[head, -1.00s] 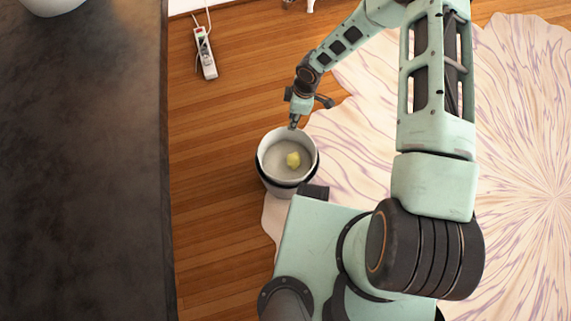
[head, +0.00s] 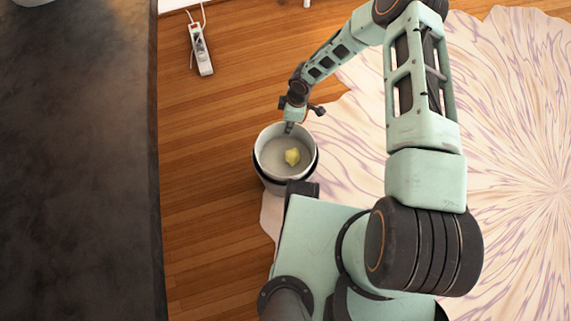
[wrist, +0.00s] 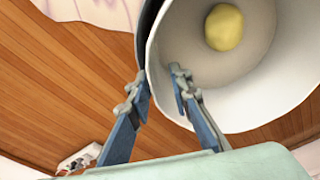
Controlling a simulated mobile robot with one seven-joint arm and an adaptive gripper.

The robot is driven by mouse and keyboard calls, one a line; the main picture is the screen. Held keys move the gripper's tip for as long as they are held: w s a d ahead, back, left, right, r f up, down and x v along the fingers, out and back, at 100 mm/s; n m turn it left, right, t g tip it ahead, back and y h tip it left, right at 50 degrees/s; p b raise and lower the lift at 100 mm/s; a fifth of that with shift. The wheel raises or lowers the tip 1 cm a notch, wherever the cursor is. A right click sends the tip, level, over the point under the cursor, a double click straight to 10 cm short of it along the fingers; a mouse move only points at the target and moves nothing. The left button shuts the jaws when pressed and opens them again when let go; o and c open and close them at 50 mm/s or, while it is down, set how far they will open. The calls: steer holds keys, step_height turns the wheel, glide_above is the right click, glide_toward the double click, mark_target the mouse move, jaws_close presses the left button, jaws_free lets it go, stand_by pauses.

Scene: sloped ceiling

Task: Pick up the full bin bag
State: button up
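A round bin stands on the wooden floor at the rug's edge, its outer wall dark (head: 258,174). A pale, open-topped bag or liner (head: 272,146) fills it, with a crumpled yellow item (head: 292,156) inside. The wrist view shows the liner's inner wall (wrist: 255,85) and the yellow item (wrist: 224,27). My gripper (head: 289,128) is at the far rim, pointing down. In the wrist view my gripper (wrist: 160,84) is open, its right finger inside the liner and its left finger outside, with the rim between them. Whether either finger touches the rim is unclear.
A dark counter (head: 75,170) runs along the left. A white power strip (head: 201,50) lies on the floor beyond the bin. A patterned rug (head: 510,120) spreads to the right. Bare wooden floor (head: 205,200) lies between counter and bin.

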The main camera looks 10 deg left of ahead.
jaws_close()
steer(key=shift+w+r, duration=0.1)
stand_by(0.4)
steer(key=shift+r, duration=0.2)
step_height(320, 180, up, 26)
steer(key=p, duration=1.3)
steer(key=shift+f, duration=0.25)
